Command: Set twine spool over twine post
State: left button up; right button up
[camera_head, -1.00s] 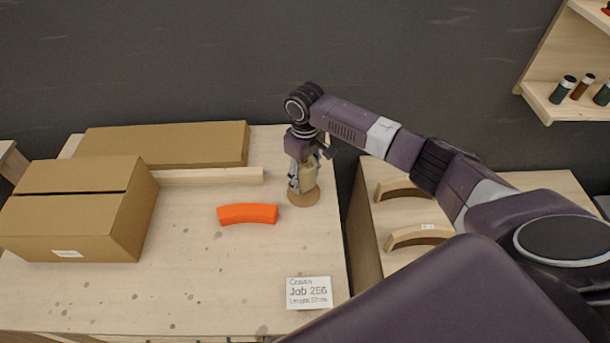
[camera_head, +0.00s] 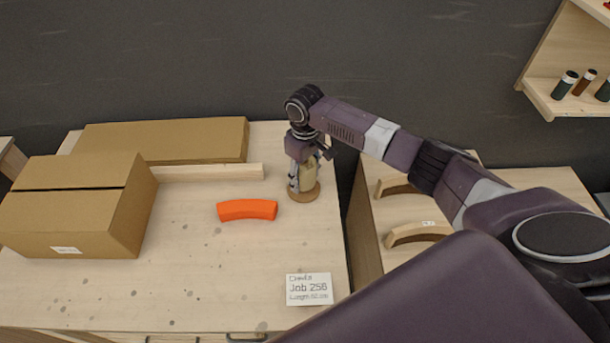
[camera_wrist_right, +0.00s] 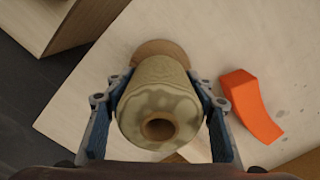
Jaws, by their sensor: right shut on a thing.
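The twine spool (camera_wrist_right: 160,98), a pale tan cylinder with a round hole in its end, is held upright between the two fingers of my right gripper (camera_wrist_right: 158,88). In the head view the spool (camera_head: 309,178) shows partly behind the fingers of that gripper (camera_head: 304,180). A round brown wooden base (camera_head: 304,197), seemingly of the twine post, lies directly below the spool. The base also shows beyond the spool in the wrist view (camera_wrist_right: 160,47). The post's shaft is hidden, and I cannot tell how far the spool is around it. My left gripper is out of view.
An orange curved block (camera_head: 247,209) lies left of the base. Cardboard boxes (camera_head: 75,215) and a wooden strip (camera_head: 210,173) occupy the table's left and back. A job card (camera_head: 309,289) lies at the front right. A lower unit with curved wooden pieces (camera_head: 418,232) stands right.

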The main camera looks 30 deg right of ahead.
jog(key=shift+f+b, duration=0.4)
jog(key=shift+f, duration=0.65)
jog(key=o, duration=1.3)
jog(key=shift+o, duration=0.2)
notch_tip(320, 180, up, 12)
